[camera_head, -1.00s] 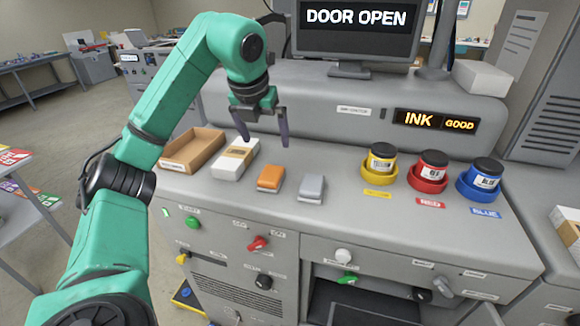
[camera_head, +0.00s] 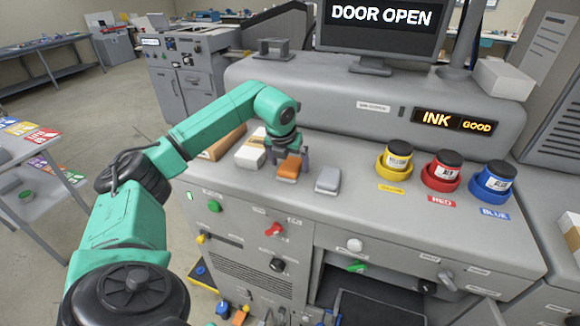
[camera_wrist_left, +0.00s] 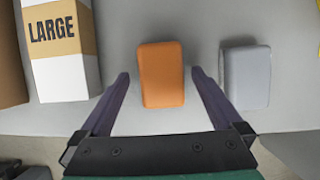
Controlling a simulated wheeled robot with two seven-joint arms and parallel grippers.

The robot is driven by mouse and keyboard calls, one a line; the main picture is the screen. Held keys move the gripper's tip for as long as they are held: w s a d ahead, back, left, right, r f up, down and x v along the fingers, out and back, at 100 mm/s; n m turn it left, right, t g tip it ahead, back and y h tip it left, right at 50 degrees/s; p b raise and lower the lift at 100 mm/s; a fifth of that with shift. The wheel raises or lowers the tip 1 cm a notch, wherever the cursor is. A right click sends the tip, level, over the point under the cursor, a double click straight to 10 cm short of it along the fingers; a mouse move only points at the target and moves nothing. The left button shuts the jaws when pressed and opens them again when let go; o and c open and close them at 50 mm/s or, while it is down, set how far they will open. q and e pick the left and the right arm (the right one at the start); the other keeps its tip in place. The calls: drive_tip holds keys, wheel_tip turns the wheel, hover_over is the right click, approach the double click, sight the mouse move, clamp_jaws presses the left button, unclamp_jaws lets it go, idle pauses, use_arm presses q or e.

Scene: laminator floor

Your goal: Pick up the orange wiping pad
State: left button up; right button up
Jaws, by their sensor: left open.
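The orange wiping pad (camera_head: 289,167) lies on the grey machine top, between a white box and a grey pad. In the left wrist view the orange pad (camera_wrist_left: 161,75) lies between the two fingers, with gaps on both sides. My left gripper (camera_head: 289,160) is over the orange pad, its fingers open and pointing down; it also shows open in the left wrist view (camera_wrist_left: 160,80). The gripper partly hides the pad in the head view. My right gripper is not in view.
A grey pad (camera_head: 328,180) lies just right of the orange one. A white box labelled LARGE (camera_wrist_left: 62,50) and a cardboard tray (camera_head: 224,143) stand to the left. Yellow (camera_head: 395,160), red (camera_head: 442,171) and blue (camera_head: 493,181) ink pots stand further right.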

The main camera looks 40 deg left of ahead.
sight(291, 165)
use_arm(q)
drive_tip(key=c, duration=0.5)
drive_tip(key=shift+w, duration=0.1)
drive_tip(key=c, duration=0.9)
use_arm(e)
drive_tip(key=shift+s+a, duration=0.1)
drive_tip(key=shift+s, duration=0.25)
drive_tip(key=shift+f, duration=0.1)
use_arm(q)
wheel_tip(291, 165, up, 7)
drive_tip(key=shift+w+f+b, duration=0.1)
drive_tip(key=shift+b, duration=0.65)
wheel_tip(291, 165, up, 13)
drive_tip(key=p, duration=0.1)
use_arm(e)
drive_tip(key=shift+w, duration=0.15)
